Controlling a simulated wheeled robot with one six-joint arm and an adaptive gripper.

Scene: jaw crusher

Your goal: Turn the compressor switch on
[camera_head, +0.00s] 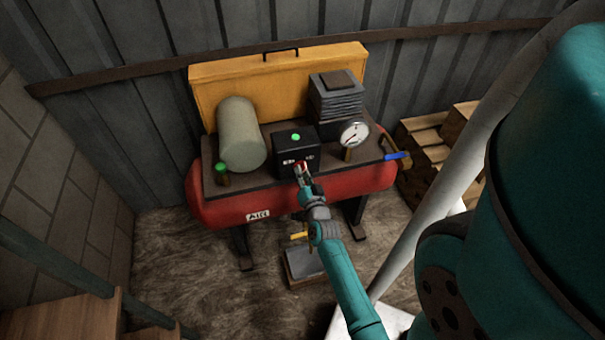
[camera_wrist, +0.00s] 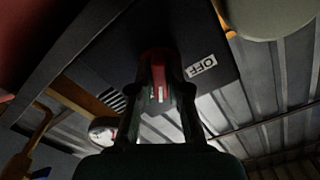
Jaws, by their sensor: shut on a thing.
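The compressor (camera_head: 225,207) has a red tank with a dark top plate and stands against the metal wall. The black switch box (camera_head: 296,139) sits on the plate with a green light on top. Its red switch (camera_head: 301,165) is on the front face, partly covered by my gripper (camera_head: 303,174). In the wrist view my gripper (camera_wrist: 160,95) has its fingers on either side of the red switch (camera_wrist: 157,66), shut on it. An OFF label (camera_wrist: 201,68) shows to the right of the switch on the box (camera_wrist: 125,55). Any label on the other side is hidden.
A pressure gauge (camera_head: 354,133), a blue-handled valve (camera_head: 397,155), a green knob (camera_head: 221,167) and a grey cylinder (camera_head: 240,135) stand around the box. Wooden crates (camera_head: 428,150) are at right. A wooden step (camera_head: 70,318) and rail are at lower left.

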